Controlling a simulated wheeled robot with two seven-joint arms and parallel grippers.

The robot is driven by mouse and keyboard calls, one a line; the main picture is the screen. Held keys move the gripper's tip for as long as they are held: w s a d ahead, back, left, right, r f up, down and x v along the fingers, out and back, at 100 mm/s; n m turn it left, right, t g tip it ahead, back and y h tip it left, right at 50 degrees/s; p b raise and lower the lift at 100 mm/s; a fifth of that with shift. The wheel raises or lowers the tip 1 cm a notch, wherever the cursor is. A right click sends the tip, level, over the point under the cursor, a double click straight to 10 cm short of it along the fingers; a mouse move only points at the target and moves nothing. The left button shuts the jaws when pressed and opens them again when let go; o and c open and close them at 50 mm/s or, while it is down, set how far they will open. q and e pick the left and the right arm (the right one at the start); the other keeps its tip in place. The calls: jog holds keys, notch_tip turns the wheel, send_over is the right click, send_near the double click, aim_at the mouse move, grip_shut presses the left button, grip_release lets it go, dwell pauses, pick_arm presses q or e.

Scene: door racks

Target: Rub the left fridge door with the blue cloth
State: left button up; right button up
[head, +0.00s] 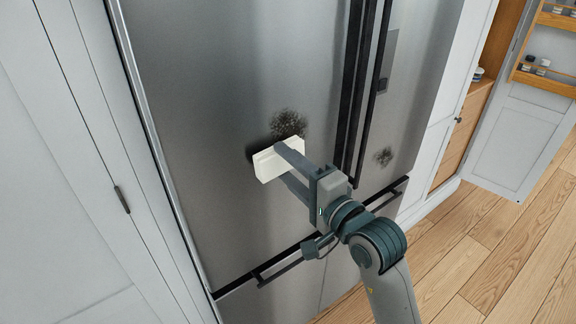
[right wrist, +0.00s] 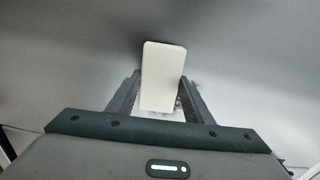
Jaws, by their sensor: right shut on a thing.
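The left fridge door (head: 225,75) is brushed grey metal and fills the middle of the head view. A dark speckled smudge (head: 289,124) is on it. My right gripper (head: 281,162) is shut on a cream-white block (head: 267,167), held against or very close to the door just below and left of the smudge. The block also shows upright between the fingers in the right wrist view (right wrist: 162,72). I see no blue cloth; the held thing is pale and block-shaped. My left gripper is not in view.
The right fridge door (head: 408,75) has a smaller dark smudge (head: 384,156). Dark vertical handles (head: 352,110) stand right of my gripper, and a drawer handle (head: 285,262) is below. White cabinets (head: 60,160) flank the left. Wooden floor (head: 500,260) is clear at right.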

jog(key=shift+x, duration=0.95)
dwell(0.5)
jog(key=shift+w+d, duration=0.1)
jog(key=shift+d, duration=0.05)
jog(key=shift+w+d+b, duration=0.4)
jog(key=shift+w+d, duration=0.05)
jog(key=shift+d, duration=0.25)
jog(key=shift+w+d+b, duration=0.35)
jog(key=shift+w+d, duration=0.1)
jog(key=shift+d, duration=0.2)
jog(key=shift+w+d+b, duration=0.8)
jog(key=shift+w+d, duration=0.3)
jog(key=shift+d, duration=0.25)
jog(key=shift+d, duration=0.15)
